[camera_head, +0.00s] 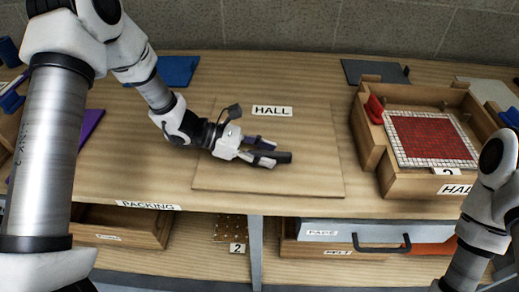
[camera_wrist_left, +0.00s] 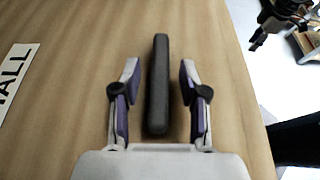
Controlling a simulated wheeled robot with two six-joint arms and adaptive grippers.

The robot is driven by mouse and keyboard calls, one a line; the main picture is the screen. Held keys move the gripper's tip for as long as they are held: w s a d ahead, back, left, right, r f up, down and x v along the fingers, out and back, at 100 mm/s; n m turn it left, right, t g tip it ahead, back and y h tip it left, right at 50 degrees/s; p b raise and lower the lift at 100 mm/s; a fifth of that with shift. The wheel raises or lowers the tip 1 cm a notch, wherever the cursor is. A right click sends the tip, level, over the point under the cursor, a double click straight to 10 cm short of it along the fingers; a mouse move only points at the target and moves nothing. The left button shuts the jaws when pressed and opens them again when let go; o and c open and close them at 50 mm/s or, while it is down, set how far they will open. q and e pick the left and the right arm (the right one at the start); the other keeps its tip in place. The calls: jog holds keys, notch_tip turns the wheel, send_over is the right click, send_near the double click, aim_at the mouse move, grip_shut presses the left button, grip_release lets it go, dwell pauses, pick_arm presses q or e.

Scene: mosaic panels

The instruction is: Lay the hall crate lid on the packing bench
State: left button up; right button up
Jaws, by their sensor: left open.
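The hall crate lid (camera_head: 310,183) is a flat square wooden board with a HALL label. It lies flat on the packing bench (camera_head: 130,165), whose front edge reads PACKING. A dark bar handle (camera_wrist_left: 156,85) stands up from the lid. My left gripper (camera_head: 268,152) is low over the lid, its fingers open on either side of the handle, with a gap on both sides in the left wrist view. My right arm shows at the right edge of the head view. A dark part, perhaps my right gripper (camera_wrist_left: 268,25), shows small in the left wrist view.
A wooden crate labelled HALL (camera_head: 425,186) stands at the right, with a red and white mosaic panel (camera_head: 430,138) in it. A blue panel (camera_head: 178,70) and a grey one (camera_head: 373,72) lie at the back. Shelves and a handled drawer (camera_head: 345,236) are below.

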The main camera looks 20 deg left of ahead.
pick_arm(q)
jog(key=shift+a+r, duration=0.2)
jog(key=shift+a, duration=0.15)
jog(key=v, duration=1)
jog(key=shift+s+a+r+p, duration=0.15)
jog(key=shift+s+a+p, duration=0.05)
jog(key=shift+a+p, duration=0.2)
jog(key=shift+a, duration=0.2)
pick_arm(e)
jog(key=shift+r, duration=0.55)
jog(key=shift+o, duration=0.4)
jog(key=o, duration=1.1)
pick_arm(q)
jog(key=shift+s, duration=0.1)
